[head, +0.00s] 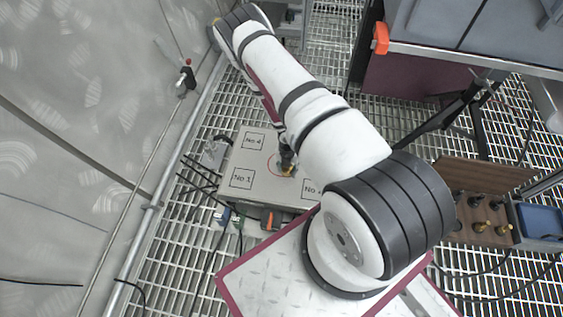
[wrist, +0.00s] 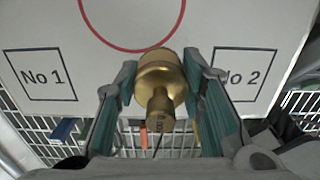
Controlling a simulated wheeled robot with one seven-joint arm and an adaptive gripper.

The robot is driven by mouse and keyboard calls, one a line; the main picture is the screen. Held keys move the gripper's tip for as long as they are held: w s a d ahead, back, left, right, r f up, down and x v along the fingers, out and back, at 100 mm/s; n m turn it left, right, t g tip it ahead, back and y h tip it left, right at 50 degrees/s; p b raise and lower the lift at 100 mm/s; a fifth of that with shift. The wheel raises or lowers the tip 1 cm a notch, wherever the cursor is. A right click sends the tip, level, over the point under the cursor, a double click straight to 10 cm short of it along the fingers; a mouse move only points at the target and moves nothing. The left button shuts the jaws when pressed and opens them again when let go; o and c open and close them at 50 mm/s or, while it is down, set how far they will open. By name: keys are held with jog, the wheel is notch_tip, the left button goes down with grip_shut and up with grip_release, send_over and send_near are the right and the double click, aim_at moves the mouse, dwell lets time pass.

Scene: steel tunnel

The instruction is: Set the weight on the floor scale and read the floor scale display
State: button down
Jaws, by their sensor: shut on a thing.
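The floor scale (head: 262,190) is a pale grey plate low on the grating, with marked squares such as No 1 and a red circle. In the wrist view its plate (wrist: 245,22) fills the top of the picture. My gripper (wrist: 158,72) is shut on a brass weight (wrist: 160,85), with one finger on each side. The weight also shows small in the head view (head: 288,171), at the scale's middle right. In the wrist view it overlaps the circle's lower edge. I cannot tell whether it touches the plate. No readable display shows.
A wooden rack (head: 485,222) with several dark and brass weights stands at the right, beside a blue tray (head: 541,220). A red-edged tread plate (head: 270,277) lies in front. A pipe rail and curved wall run along the left. Cables cross the grating.

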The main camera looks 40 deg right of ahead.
jog(key=shift+w+d, duration=0.35)
jog(key=shift+w, duration=0.55)
jog(key=shift+s+f, duration=0.1)
jog(key=shift+f, duration=0.15)
jog(key=shift+w, duration=0.2)
jog(key=shift+w+d+r+b, duration=0.1)
jog(key=shift+w+d+b, duration=0.15)
jog(key=shift+w, duration=0.25)
jog(key=shift+w+d+r+b, duration=0.1)
jog(key=shift+w+b, duration=0.1)
jog(key=shift+w, duration=0.3)
jog(key=shift+w+d+f+b, duration=0.1)
jog(key=shift+w+f+b, duration=0.2)
jog(key=shift+w, duration=0.35)
jog(key=shift+w+d+b, duration=0.25)
jog(key=shift+w+b, duration=0.05)
jog(key=shift+w, duration=0.35)
jog(key=shift+s+f+b, duration=0.1)
jog(key=shift+f+b, duration=0.8)
jog(key=shift+f, duration=0.75)
jog(key=shift+f, duration=0.1)
